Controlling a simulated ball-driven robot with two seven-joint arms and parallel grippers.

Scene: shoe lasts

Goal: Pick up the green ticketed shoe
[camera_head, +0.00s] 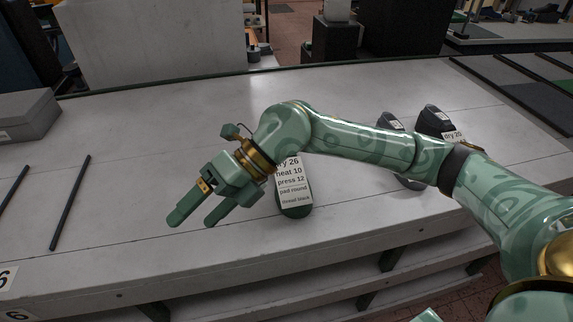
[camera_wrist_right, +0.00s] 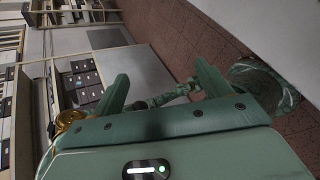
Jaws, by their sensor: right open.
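The green shoe (camera_head: 294,211) stands on the grey bench with a white printed ticket (camera_head: 292,182) on it. Its upper part is hidden behind my right wrist and forearm in the head view. My right gripper (camera_head: 194,220) is open and empty, to the left of the shoe and apart from it, over the front part of the bench. The right wrist view also shows the two spread fingers (camera_wrist_right: 163,88) with nothing held between them; I cannot make out the shoe there. My left gripper is not in view.
Dark shoes (camera_head: 434,121) with tickets stand on the bench to the right, partly behind my right arm. A grey box (camera_head: 27,115) and dark rods (camera_head: 70,203) lie at left. The bench (camera_head: 130,150) is clear between the rods and my gripper.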

